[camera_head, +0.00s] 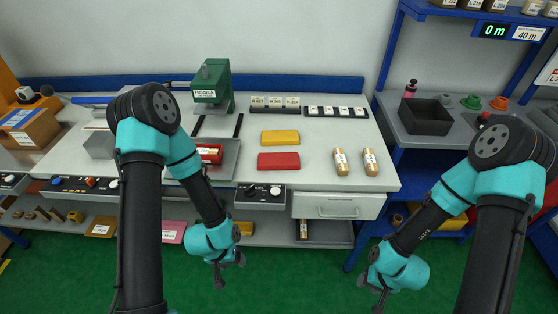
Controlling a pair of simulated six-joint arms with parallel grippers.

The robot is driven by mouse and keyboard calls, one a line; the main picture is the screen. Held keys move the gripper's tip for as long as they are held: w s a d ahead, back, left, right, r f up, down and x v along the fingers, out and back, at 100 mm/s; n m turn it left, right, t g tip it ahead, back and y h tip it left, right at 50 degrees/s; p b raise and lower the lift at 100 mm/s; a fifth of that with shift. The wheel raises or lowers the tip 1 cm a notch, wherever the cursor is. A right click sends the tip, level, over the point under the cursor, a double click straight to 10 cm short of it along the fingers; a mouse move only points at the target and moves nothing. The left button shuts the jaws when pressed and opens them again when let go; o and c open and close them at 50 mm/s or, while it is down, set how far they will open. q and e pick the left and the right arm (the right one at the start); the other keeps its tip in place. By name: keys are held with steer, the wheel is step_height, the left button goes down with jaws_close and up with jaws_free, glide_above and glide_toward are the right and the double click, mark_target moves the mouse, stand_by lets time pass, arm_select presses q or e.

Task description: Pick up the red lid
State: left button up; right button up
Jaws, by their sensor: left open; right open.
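A flat red lid (279,162) lies on the white bench top, in front of a similar yellow lid (280,137). Another red piece (209,153) with a white label sits in the grey tray (227,166) to the left, partly hidden by my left arm. My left gripper (230,272) is open and empty, low in front of the bench and apart from the red lid. My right gripper (372,292) is open and empty, in front of the gap between the bench and the blue rack.
A green press (212,85) stands at the back. Two labelled rolls (341,162) stand right of the red lid, and label blocks (275,101) stand behind. A dark bin (425,117) is on the right-hand bench. The bench top around the red lid is clear.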

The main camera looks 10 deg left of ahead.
steer(key=shift+o, duration=0.4)
steer(key=o, duration=1)
